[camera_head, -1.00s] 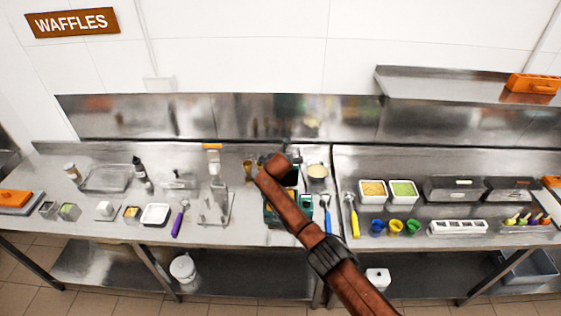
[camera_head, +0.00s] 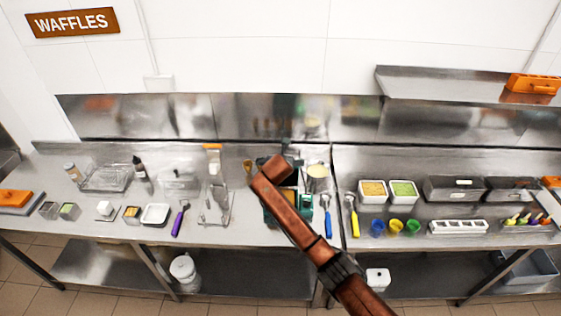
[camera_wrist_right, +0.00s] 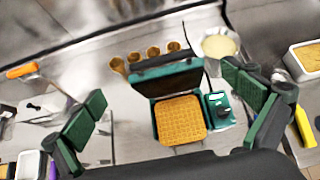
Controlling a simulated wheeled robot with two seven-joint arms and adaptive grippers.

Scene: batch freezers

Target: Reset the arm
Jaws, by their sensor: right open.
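My right arm comes in from the lower right in the head view and covers part of the green waffle maker (camera_head: 269,214). My right gripper (camera_wrist_right: 164,88) shows in the right wrist view with its two green-padded fingers wide apart and nothing between the pads. Beyond and below them, the waffle maker (camera_wrist_right: 168,78) stands with its lid raised. A golden waffle (camera_wrist_right: 180,118) lies on its lower plate. The right gripper's fingers are hidden behind the arm in the head view. My left gripper is in neither view.
A bowl of batter (camera_head: 317,171) stands right of the waffle maker, with a blue-handled utensil (camera_head: 327,215) and a yellow-handled one (camera_head: 354,215) nearby. Cones (camera_wrist_right: 152,53) stand behind the maker. A metal stand (camera_head: 216,205) is to its left. A raised shelf (camera_head: 450,86) is at the right.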

